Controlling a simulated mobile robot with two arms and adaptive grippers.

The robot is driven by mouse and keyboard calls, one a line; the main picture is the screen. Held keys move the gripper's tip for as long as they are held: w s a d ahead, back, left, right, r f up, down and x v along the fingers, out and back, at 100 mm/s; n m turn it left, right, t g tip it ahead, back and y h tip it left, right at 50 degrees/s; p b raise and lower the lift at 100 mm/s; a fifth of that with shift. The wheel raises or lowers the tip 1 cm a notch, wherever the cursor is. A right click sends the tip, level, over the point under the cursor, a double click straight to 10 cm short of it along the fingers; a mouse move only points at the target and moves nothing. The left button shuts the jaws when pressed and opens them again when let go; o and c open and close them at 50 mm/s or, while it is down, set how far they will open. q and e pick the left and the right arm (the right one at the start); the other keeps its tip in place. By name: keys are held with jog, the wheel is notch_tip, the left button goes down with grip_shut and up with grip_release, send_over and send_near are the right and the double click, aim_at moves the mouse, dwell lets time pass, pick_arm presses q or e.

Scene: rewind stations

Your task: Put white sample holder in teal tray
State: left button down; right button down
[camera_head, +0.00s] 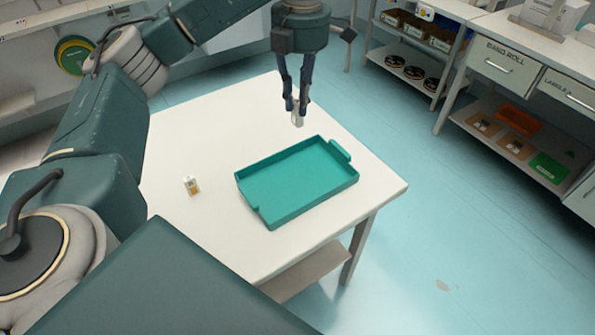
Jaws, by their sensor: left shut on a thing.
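The teal tray (296,182) lies on the white table and looks empty. My left gripper (298,112) points down above the table, just beyond the tray's far edge. It is shut on a small white piece, the white sample holder (298,121), which hangs below the fingertips. The fingers hide its upper part. My right gripper is not in view.
A small white and tan item (191,186) lies on the white table (215,235), left of the tray. Shelves and a drawer unit (505,68) stand at the right, beyond open floor (450,220). The table is otherwise clear.

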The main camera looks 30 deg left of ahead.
pick_arm(q)
notch_tip(320, 180, down, 20)
jog(key=shift+a+r+p, duration=0.1)
jog(key=shift+p, duration=1)
jog(key=shift+s, duration=0.1)
jog(key=c, duration=1.6)
grip_release()
jog(key=shift+c, duration=0.2)
